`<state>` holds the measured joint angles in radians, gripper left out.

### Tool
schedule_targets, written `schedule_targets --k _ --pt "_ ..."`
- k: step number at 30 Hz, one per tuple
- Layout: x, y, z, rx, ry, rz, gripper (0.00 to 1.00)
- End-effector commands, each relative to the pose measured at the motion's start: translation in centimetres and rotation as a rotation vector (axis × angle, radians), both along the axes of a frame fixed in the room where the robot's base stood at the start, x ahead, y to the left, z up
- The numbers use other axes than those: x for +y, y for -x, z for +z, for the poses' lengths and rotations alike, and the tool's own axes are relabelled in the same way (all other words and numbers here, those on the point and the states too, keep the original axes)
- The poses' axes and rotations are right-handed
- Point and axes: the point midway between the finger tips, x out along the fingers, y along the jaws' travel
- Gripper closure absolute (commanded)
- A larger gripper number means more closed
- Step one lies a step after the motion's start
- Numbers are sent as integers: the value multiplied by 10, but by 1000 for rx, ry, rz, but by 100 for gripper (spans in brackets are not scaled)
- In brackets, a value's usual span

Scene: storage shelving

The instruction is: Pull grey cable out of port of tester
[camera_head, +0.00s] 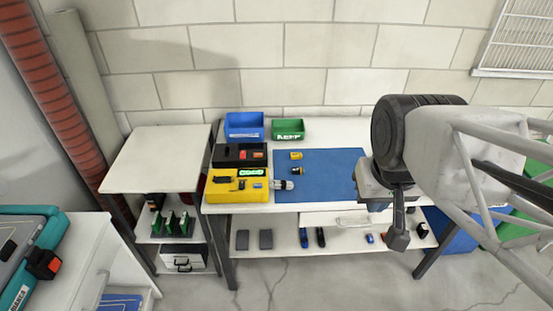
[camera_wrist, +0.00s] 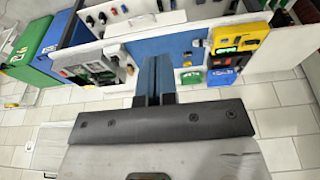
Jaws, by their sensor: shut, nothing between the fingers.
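The yellow tester (camera_head: 225,191), with a lit green display, sits at the left end of the workbench (camera_head: 308,207). It also shows at the upper right of the wrist view (camera_wrist: 251,28). A short grey plug-like piece (camera_head: 283,185) is at the tester's right side, probably the grey cable's end; whether it is seated in a port is too small to tell. My gripper (camera_wrist: 156,60) is shut and empty. In the head view it is at the bench's front right, well right of the tester and apart from it; its fingertips are partly hidden there.
A blue mat (camera_head: 330,170) covers the middle of the bench, with two small yellow-and-black items (camera_head: 297,163) on it. A black case (camera_head: 228,156), a blue bin (camera_head: 244,127) and a green bin (camera_head: 288,130) stand behind. A lower shelf (camera_head: 285,243) holds small items.

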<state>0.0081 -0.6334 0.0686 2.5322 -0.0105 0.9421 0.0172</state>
Motion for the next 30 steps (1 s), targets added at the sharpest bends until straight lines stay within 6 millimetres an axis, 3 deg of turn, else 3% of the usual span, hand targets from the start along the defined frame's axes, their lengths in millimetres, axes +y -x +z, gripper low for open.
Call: schedule_targets --k 7,14,19,30 --pt "0 0 0 0 0 0 100" --pt "1 -5 0 3 -5 -15 65" --pt "3 -22 -2 13 -19 -69 39" --pt "16 -95 -15 49 -75 -307 38"
